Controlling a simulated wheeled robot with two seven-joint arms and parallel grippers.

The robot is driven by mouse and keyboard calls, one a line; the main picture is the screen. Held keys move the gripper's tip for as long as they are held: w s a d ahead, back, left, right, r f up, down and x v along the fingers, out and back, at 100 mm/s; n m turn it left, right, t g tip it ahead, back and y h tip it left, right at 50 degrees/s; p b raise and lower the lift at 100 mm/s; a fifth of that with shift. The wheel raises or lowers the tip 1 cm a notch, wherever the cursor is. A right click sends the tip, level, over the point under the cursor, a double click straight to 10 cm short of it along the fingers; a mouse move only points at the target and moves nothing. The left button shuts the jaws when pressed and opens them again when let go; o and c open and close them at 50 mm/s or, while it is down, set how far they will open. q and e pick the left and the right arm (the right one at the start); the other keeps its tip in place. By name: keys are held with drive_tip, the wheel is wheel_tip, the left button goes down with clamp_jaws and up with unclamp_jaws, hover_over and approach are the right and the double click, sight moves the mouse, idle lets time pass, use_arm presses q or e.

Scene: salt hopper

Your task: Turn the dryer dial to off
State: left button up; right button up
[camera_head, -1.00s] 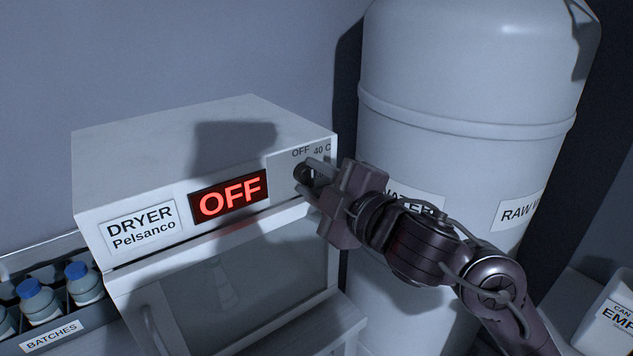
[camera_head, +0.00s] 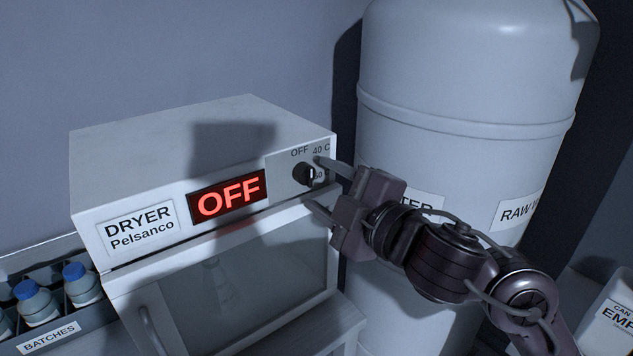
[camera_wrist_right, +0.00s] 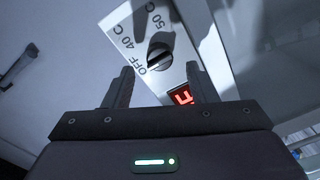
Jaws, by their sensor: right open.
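The dryer (camera_head: 203,252) is a pale box with a label and a red lit display (camera_head: 228,198) reading OFF. Its black dial (camera_head: 304,174) sits on a light panel at the right of the front, with OFF and 40 C printed above it. In the right wrist view the dial (camera_wrist_right: 159,57) has a pale pointer line turned toward the OFF mark. My right gripper (camera_head: 316,183) is open and empty, its fingertips just right of the dial and apart from it. In the wrist view its two fingers (camera_wrist_right: 161,83) stand either side below the dial. My left gripper is not seen.
A large pale water tank (camera_head: 465,80) stands close to the right of the dryer, behind my right arm. A rack of blue-capped bottles (camera_head: 38,302) labelled BATCHES is at the lower left. A white container (camera_head: 610,315) stands at the lower right.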

drive_tip(key=v, duration=0.5)
